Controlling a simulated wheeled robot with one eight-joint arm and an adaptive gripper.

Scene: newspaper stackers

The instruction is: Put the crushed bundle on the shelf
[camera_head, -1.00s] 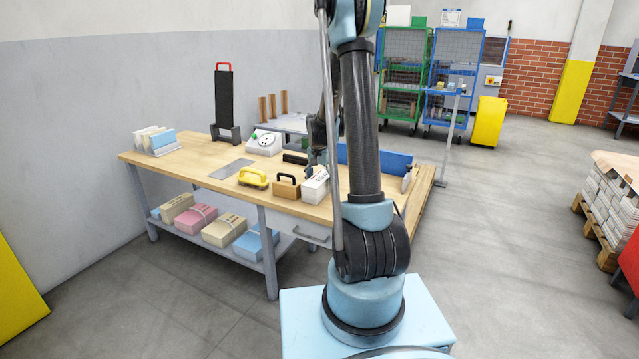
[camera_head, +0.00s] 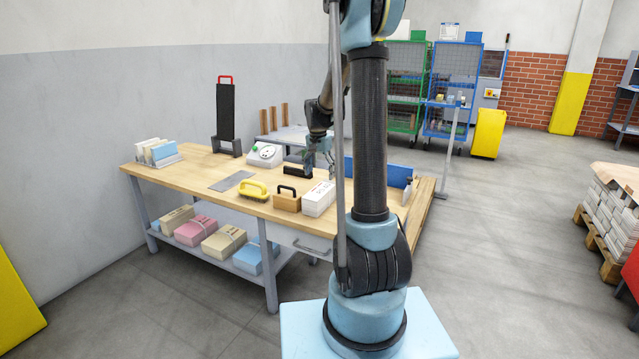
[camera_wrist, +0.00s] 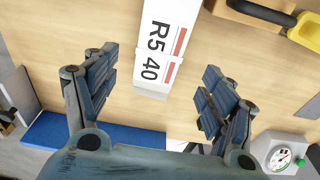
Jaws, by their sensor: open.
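A white paper bundle (camera_head: 319,199) lies on the workbench near its front edge, right of a wooden block with a black handle. In the wrist view the bundle (camera_wrist: 168,30) shows a printed label, "R5 40", with red stripes; I cannot tell whether it is crushed. My gripper (camera_head: 320,160) is above the bench, behind the bundle in the head view. In the wrist view my gripper (camera_wrist: 162,85) is open and empty, its fingers spread on either side of the bundle's near end, apart from it. The bench's lower shelf (camera_head: 283,250) holds several tan, pink and blue bundles.
On the bench (camera_head: 215,168) are a yellow-handled tool (camera_head: 254,190), the handled wooden block (camera_head: 288,199), a dial scale (camera_head: 265,154), a black upright stand (camera_head: 226,115) and a blue panel (camera_head: 385,173). Open floor lies right of the bench.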

